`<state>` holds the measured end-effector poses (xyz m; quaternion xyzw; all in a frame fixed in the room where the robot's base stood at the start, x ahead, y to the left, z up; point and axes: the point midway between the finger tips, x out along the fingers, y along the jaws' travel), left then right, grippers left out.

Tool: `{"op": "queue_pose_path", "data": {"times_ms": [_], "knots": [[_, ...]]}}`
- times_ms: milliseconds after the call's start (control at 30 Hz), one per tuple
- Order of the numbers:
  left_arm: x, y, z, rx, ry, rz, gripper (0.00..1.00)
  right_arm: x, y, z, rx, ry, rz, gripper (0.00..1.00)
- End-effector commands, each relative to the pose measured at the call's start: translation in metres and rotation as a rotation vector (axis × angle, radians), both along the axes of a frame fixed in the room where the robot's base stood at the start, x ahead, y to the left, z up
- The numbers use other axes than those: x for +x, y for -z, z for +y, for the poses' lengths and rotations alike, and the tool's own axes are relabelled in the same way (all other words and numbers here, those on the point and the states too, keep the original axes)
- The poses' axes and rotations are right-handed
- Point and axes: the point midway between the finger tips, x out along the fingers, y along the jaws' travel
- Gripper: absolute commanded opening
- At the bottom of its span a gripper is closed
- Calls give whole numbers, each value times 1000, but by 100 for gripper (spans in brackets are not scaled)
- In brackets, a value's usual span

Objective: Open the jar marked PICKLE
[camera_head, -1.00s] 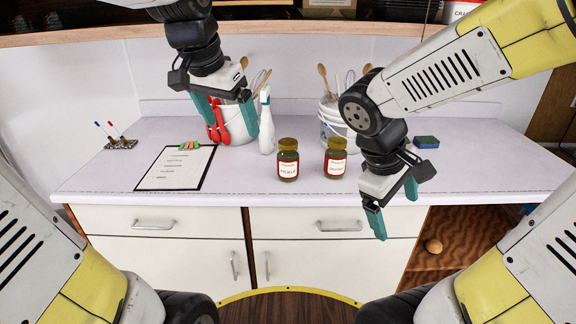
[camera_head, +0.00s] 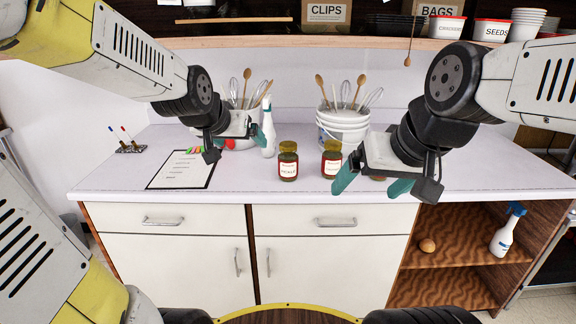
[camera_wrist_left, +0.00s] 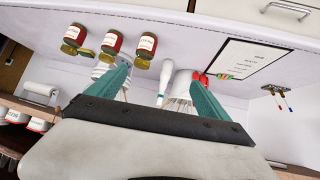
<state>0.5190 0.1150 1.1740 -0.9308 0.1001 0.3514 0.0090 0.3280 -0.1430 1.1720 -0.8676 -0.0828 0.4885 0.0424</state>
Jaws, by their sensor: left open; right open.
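Dark jars with olive-gold lids and white-and-red labels stand upright near the counter's front. The left jar (camera_head: 288,162) has a label that seems to read PICKLE, though the print is blurred. A second jar (camera_head: 332,160) stands to its right, its label unreadable. A third jar is mostly hidden behind my right gripper (camera_head: 366,190). All three show in the left wrist view, the left jar (camera_wrist_left: 145,48) closest to the spray bottle. My left gripper (camera_head: 240,125) is open and empty, left of the jars. My right gripper is open and empty, in front of the third jar.
A white spray bottle (camera_head: 267,130) stands left of the jars. Utensil buckets stand behind, one at the right (camera_head: 342,126). A clipboard (camera_head: 182,169) lies at the left. A shelf (camera_head: 300,42) runs above the counter. The counter front between the clipboard and jars is clear.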

Motion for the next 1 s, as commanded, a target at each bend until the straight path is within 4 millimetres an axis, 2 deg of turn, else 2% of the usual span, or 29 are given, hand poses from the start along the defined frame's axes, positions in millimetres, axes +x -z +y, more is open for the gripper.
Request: {"op": "queue_pose_path", "data": {"times_ms": [267,400,500,633,800,1000], "knots": [[106,35,-31,3,48,-190,90,0,-1,0,6,4,-5,90],[158,64,-52,-11,71,-318,90,0,-1,0,5,4,-4,90],[187,88,-66,-29,80,-409,90,0,-1,0,4,3,-4,90],[213,123,-82,-57,77,-524,90,0,-1,0,4,3,-4,90],[226,159,-95,-88,58,-642,90,0,-1,0,4,3,-4,90],[228,174,-98,-103,40,-707,90,0,-1,0,4,3,-4,90]]}}
